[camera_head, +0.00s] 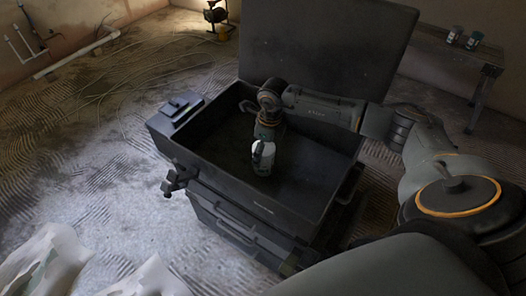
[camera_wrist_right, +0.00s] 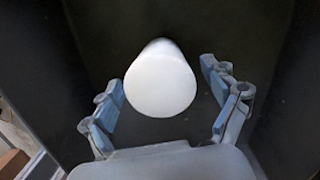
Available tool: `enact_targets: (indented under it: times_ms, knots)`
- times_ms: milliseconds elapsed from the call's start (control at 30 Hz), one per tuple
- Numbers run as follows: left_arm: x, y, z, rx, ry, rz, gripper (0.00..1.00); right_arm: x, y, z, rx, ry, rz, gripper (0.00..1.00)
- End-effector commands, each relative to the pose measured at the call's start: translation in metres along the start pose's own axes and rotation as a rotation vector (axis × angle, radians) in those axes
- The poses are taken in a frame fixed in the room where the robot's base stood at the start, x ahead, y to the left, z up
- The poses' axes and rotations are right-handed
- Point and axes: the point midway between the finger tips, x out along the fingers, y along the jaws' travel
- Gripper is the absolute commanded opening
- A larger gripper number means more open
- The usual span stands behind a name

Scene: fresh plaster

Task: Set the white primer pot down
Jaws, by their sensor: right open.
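The white primer pot (camera_head: 263,158) is inside the open black chest, near the middle of its floor. My right gripper (camera_head: 263,150) reaches down into the chest at the pot and partly covers it. In the right wrist view the pot (camera_wrist_right: 160,82) shows as a plain white rounded shape between the two blue-grey fingers of my right gripper (camera_wrist_right: 165,100). The fingers are spread, with a dark gap on each side of the pot. The pot's contact with the chest floor is hidden. My left gripper is not in view.
The chest (camera_head: 318,192) has its lid (camera_head: 320,45) raised behind it. A small dark box (camera_head: 181,107) sits at its left corner. A bench (camera_head: 450,46) with small cans (camera_head: 474,40) stands at the right. Pale sheeting (camera_head: 50,262) lies front left.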

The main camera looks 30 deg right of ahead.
Motion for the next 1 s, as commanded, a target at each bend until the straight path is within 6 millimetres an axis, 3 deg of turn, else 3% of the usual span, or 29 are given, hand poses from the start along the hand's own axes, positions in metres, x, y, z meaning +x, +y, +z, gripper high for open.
enact_targets:
  times_ms: [200,433,633,1000]
  knots:
    - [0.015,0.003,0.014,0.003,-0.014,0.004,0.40,-0.051,-0.001,0.001,-0.001,-0.004,-0.004,0.87]
    - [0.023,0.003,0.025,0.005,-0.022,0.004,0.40,-0.093,0.000,0.001,0.000,-0.003,-0.002,0.87]
    - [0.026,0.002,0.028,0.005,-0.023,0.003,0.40,-0.107,0.000,0.000,0.000,-0.001,-0.001,0.87]
    - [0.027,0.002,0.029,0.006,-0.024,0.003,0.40,-0.108,0.000,0.000,0.000,-0.001,-0.001,0.87]
